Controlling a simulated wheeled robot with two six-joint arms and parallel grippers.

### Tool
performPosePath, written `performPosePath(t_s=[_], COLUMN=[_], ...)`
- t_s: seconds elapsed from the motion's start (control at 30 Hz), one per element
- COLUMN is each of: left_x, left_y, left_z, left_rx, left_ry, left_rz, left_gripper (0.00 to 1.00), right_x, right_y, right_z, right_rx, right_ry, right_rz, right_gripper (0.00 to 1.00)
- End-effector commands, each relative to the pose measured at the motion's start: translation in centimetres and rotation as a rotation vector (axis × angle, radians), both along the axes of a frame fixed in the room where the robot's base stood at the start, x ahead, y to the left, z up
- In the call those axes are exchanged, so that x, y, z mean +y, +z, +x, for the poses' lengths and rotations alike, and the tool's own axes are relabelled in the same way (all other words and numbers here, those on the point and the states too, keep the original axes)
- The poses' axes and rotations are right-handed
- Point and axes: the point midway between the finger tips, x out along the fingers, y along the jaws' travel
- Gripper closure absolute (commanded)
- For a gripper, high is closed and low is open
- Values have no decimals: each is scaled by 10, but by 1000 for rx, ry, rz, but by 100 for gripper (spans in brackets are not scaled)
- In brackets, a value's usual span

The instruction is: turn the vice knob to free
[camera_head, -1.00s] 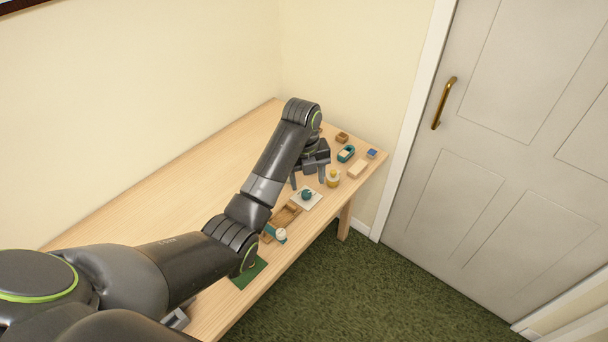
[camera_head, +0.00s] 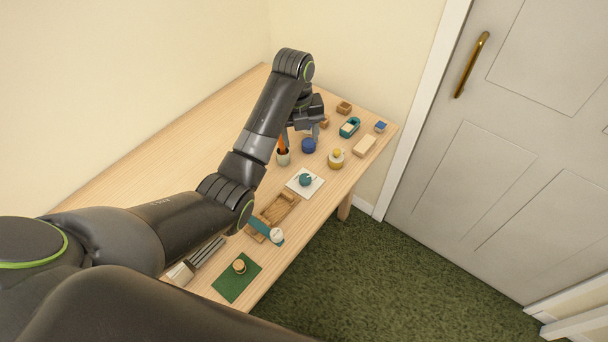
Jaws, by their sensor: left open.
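A wooden fixture (camera_head: 281,209) near the table's front edge looks like the vice. A teal bar (camera_head: 262,229) and a pale round knob (camera_head: 277,235) sit at its near end; the knob's setting is too small to read. My left gripper (camera_head: 303,138) is open, pointing down above the far part of the table, beyond the fixture and apart from it. A pencil cup (camera_head: 283,157) and a blue round pot (camera_head: 309,146) show by its fingers; contact cannot be told. No right gripper shows.
A white plate with a teal knob (camera_head: 305,180), a yellow-topped jar (camera_head: 336,158) and small blocks line the front edge. A green mat (camera_head: 225,287) and grey metal pieces (camera_head: 205,252) lie nearer. The table's back left (camera_head: 160,160) is bare.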

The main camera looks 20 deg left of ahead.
Motion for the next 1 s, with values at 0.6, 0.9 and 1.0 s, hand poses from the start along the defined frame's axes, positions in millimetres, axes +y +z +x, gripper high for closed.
performPosePath(t_s=[0.6, 0.9, 1.0], left_x=[-5, -8, -8], left_y=[-94, -147, -155], left_z=[2, 4, 4], left_rx=[6, 3, 1], left_ry=[1, 0, 0], left_rz=[0, -1, 0], left_gripper=[45, 45, 45], right_x=[-3, -1, 1], right_y=[-43, -45, -45], right_z=[3, 3, 3], right_rx=[-4, -5, -5], right_ry=[2, 1, 1], right_rz=[-3, -1, 1], right_gripper=[100, 100, 100])
